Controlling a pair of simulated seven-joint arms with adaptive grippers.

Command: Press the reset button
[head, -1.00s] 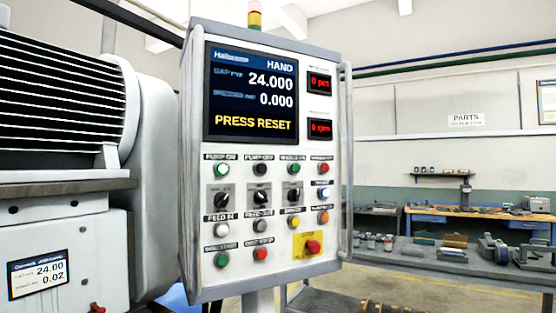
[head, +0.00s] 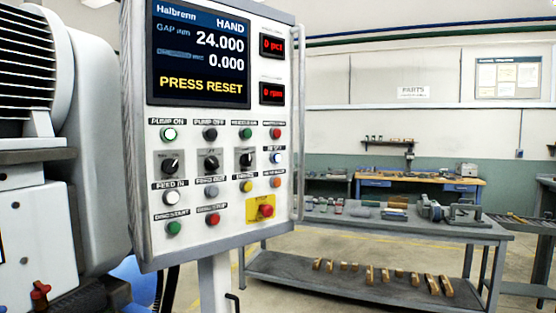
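The control panel (head: 220,236) stands upright on a post at left centre in the head view. Its screen (head: 198,55) reads HAND, 24.000, 0.000 and PRESS RESET in yellow. A small white-blue button (head: 277,158) sits in the right column of the panel; the label above it is blurred but looks like RESET. Above it is a red button (head: 275,133), and below it an orange button (head: 275,183). Neither of my grippers is in view, and nothing covers the panel's face.
A red mushroom button on a yellow plate (head: 266,211) is at the panel's lower right. The grey machine (head: 90,130) stands close on the left. A workbench (head: 400,226) with parts stands behind on the right. Open floor (head: 330,245) shows beyond the panel.

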